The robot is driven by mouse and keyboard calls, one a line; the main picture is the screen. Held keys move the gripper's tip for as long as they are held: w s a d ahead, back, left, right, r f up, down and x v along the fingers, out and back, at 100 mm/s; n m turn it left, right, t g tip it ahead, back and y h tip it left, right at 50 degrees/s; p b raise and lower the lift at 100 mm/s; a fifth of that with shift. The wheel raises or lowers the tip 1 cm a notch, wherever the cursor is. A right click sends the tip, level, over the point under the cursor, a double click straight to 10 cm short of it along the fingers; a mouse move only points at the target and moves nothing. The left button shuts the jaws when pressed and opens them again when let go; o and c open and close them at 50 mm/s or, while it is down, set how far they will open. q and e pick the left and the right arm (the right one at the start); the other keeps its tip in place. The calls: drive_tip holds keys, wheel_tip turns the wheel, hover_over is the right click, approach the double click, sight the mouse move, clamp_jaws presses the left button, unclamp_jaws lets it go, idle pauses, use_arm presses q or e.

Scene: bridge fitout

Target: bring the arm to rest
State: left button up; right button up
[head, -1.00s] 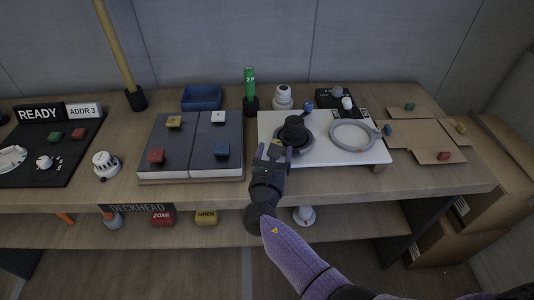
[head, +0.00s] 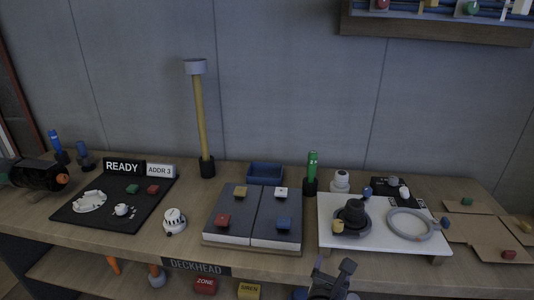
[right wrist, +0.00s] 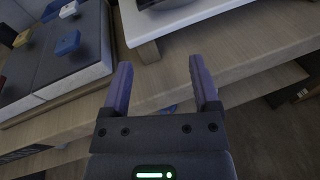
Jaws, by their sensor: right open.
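My right gripper (head: 333,272) is at the bottom of the head view, in front of the table's front edge and below the white board (head: 332,236). In the right wrist view its two purple fingers (right wrist: 159,62) are spread apart with nothing between them. A black domed piece (head: 351,212) sits on a dark round base on the white board, clear of the gripper. A grey ring (head: 409,224) lies beside it on the board. My left gripper is not in view.
Two dark panels (head: 276,211) with coloured blocks lie left of the board. A black mat (head: 90,213) with parts is further left. Brown cardboard flaps (head: 462,230) are at the right. A lower shelf (head: 80,277) runs under the tabletop. A wall shelf (head: 430,32) hangs upper right.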

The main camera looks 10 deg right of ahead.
drive_tip(key=s+f+m+g+y, duration=0.4)
drive_tip(key=s+f+m+g, duration=0.5)
drive_tip(key=s+f, duration=1.05)
drive_tip(key=s+f+m+g+y, duration=0.1)
drive_tip(key=s+f+m, duration=0.2)
drive_tip(key=s+m, duration=0.2)
drive_tip(key=s+a+f+m+g+y, duration=0.1)
drive_tip(key=s+m, duration=0.5)
drive_tip(key=s, duration=0.6)
drive_tip(key=s+a+f+m+g+y, duration=0.1)
drive_tip(key=s+f+m+g, duration=0.1)
drive_tip(key=s+f+m, duration=0.3)
drive_tip(key=s+m, duration=0.1)
drive_tip(key=s, duration=0.2)
drive_tip(key=shift+s+a+f+g+y, duration=0.2)
drive_tip(key=shift+f+g+y, duration=0.1)
drive_tip(key=shift+f+g, duration=0.1)
